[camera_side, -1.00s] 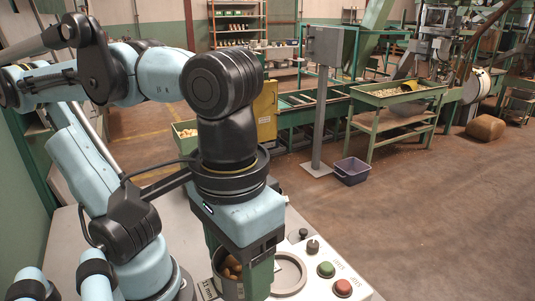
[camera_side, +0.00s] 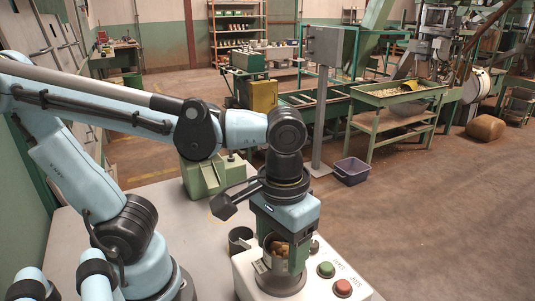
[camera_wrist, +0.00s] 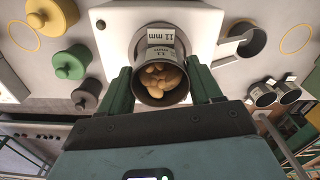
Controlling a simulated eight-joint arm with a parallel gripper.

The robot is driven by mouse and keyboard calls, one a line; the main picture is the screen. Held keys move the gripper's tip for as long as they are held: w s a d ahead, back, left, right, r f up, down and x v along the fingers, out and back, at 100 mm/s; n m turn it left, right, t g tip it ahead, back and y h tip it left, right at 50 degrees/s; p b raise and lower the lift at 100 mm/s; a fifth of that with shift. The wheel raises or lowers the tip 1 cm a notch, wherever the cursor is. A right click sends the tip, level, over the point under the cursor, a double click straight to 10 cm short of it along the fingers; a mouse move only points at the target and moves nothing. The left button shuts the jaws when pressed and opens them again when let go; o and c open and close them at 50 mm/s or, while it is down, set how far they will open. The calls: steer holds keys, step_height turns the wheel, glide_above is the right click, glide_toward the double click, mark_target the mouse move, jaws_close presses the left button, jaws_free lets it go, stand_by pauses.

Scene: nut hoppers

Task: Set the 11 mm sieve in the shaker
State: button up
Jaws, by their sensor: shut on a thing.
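My gripper (camera_side: 281,254) is shut on the 11 mm sieve (camera_side: 272,266), a grey metal cup of brown nuts with a white tag. It also shows in the wrist view (camera_wrist: 161,98), between the two green fingers, with an "11 mm" label above the nuts. The shaker (camera_side: 330,270) is a white box with a green and a red button. The sieve stands upright over the shaker's round ring seat (camera_side: 284,288), which it mostly hides. I cannot tell whether its bottom rests in the seat.
A dark cup (camera_side: 240,240) stands just left of the shaker, and a green machine (camera_side: 203,177) behind it. In the wrist view, two tagged cups (camera_wrist: 275,95) stand at right, and yellow (camera_wrist: 52,15), green (camera_wrist: 71,62) and grey (camera_wrist: 86,95) lidded pieces at left.

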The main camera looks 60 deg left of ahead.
steer(key=shift+f, duration=1.35)
steer(key=shift+f, duration=0.1)
steer(key=o, duration=1.2)
step_height(320, 180, up, 12)
steer(key=w+a+f+m+t, duration=0.2)
steer(key=w+a+f+t, duration=0.5)
steer(key=w+a+f, duration=0.1)
steer(key=shift+a+f, duration=0.65)
steer(key=shift+a, duration=0.6)
steer(key=shift+w, duration=0.1)
